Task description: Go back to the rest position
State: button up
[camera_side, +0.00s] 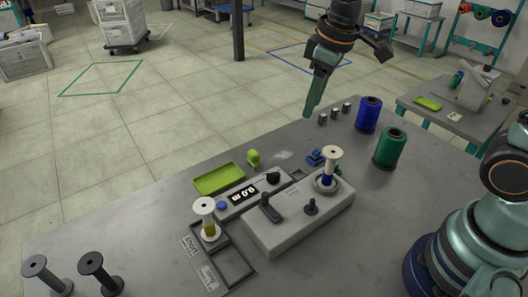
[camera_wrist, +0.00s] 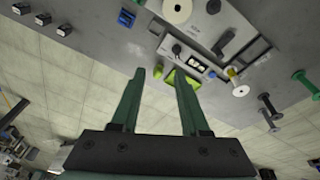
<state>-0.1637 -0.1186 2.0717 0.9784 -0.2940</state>
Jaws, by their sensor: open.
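My gripper (camera_side: 309,107) is raised above the far edge of the table and hangs tilted downward, with nothing held. In the wrist view its two green fingers (camera_wrist: 157,73) stand apart with a clear gap. The winder (camera_side: 300,218) sits mid-table. A white bobbin with blue thread (camera_side: 331,157) stands upright on its spindle. Another white bobbin with yellowish thread (camera_side: 208,216) stands at the dark frame-like tray (camera_side: 234,268). The counter box (camera_side: 240,197) reads 0.0 m.
A blue thread cone (camera_side: 368,115) and a green one (camera_side: 389,148) stand at the right, near several small dark blocks (camera_side: 334,113). A lime tray (camera_side: 219,178) lies at the far edge. Two dark spools (camera_side: 95,270) stand front left. The front middle table is bare.

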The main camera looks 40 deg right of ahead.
jog(key=s+d+r+m+t, duration=0.2)
jog(key=s+d+m+t, duration=0.1)
jog(key=s+d+m, duration=0.2)
jog(key=shift+s+d+r, duration=0.3)
jog(key=shift+s+d, duration=0.2)
jog(key=shift+s, duration=0.9)
